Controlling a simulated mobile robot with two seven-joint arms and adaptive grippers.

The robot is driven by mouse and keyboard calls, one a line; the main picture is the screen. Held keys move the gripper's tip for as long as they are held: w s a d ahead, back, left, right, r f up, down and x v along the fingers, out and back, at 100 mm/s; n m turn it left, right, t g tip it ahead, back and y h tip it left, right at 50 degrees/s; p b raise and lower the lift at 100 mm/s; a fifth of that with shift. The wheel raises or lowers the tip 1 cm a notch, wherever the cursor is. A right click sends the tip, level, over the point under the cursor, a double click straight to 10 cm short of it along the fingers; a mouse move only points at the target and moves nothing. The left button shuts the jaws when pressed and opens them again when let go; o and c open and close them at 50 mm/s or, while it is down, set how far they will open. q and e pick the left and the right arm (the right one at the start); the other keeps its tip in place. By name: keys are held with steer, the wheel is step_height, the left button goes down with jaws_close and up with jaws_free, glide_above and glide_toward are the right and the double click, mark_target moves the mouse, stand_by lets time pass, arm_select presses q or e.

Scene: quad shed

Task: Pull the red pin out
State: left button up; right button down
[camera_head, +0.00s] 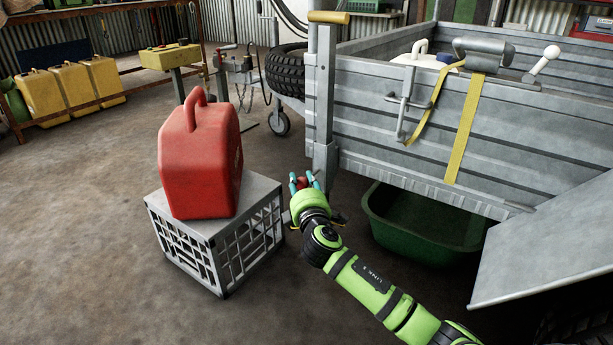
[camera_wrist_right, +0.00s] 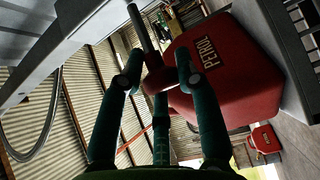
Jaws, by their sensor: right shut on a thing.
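The red pin (camera_head: 303,183) shows as a small red head at the foot of the trailer's upright grey post (camera_head: 323,110). My right gripper (camera_head: 307,182) is there, its teal fingers shut on the red head. In the right wrist view the red head of the pin (camera_wrist_right: 158,76) sits between the fingers of my right gripper (camera_wrist_right: 160,80). A grey shaft (camera_wrist_right: 141,28) runs from it toward the top of the picture. I cannot tell whether the shaft is in the post. My left gripper is in neither view.
A red petrol can (camera_head: 200,165) stands on a grey crate (camera_head: 262,204) left of my right gripper. A green tub (camera_head: 425,215) lies under the grey trailer (camera_head: 400,150). A sloping grey panel (camera_head: 560,245) is at the right. The floor at front left is clear.

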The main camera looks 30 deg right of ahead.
steer(key=shift+a+f, duration=0.25)
steer(key=shift+a, duration=0.2)
steer(key=c, duration=1.1)
jaws_free()
steer(key=shift+o, duration=1)
steer(key=shift+d+r, duration=0.1)
steer(key=v, duration=1.2)
